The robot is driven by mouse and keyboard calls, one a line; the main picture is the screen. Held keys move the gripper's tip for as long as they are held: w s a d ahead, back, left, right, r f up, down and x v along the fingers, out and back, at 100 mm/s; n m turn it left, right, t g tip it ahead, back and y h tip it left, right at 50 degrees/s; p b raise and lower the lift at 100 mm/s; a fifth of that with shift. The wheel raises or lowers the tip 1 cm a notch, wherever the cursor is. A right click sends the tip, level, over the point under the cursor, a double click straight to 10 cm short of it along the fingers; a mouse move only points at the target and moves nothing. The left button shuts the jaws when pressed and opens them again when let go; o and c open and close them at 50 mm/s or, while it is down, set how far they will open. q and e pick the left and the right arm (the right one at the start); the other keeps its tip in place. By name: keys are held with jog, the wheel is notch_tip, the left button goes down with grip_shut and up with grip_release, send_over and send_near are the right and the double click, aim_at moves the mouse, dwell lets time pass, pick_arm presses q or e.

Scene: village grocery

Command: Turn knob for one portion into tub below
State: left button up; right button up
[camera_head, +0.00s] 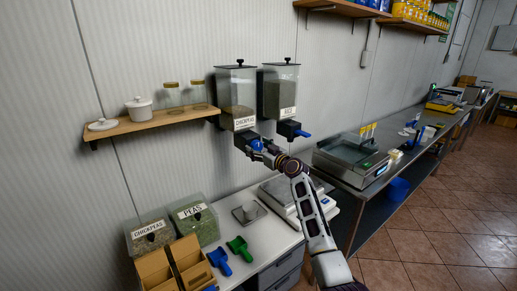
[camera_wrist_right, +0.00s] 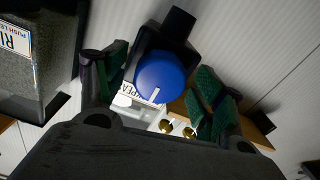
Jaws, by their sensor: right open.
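Two clear dispensers hang on the wall in the head view: one labelled CHICKPEAS (camera_head: 237,92) and one labelled RICE (camera_head: 280,88). Each has a black spout and a blue knob. My right gripper (camera_head: 259,148) is at the chickpeas dispenser's blue knob (camera_head: 257,144). In the right wrist view this round knob (camera_wrist_right: 160,78), with a white mark, sits between the open green-padded fingers of the gripper (camera_wrist_right: 161,72). Gaps show on both sides of it. The rice dispenser's knob (camera_head: 301,133) is free. I cannot make out a tub under the chickpeas spout. My left gripper is out of view.
A scale (camera_head: 283,190) and a small metal piece on a plate (camera_head: 247,212) stand on the white counter. Bins labelled CHICKPEAS (camera_head: 149,237) and PEAS (camera_head: 193,217), with blue (camera_head: 220,260) and green (camera_head: 239,248) scoops, stand at front left. A wooden shelf (camera_head: 155,125) holds jars.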

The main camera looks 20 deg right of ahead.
jog(key=shift+c, duration=0.4)
jog(key=c, duration=0.9)
jog(key=shift+c, duration=0.2)
jog(key=shift+m, duration=0.4)
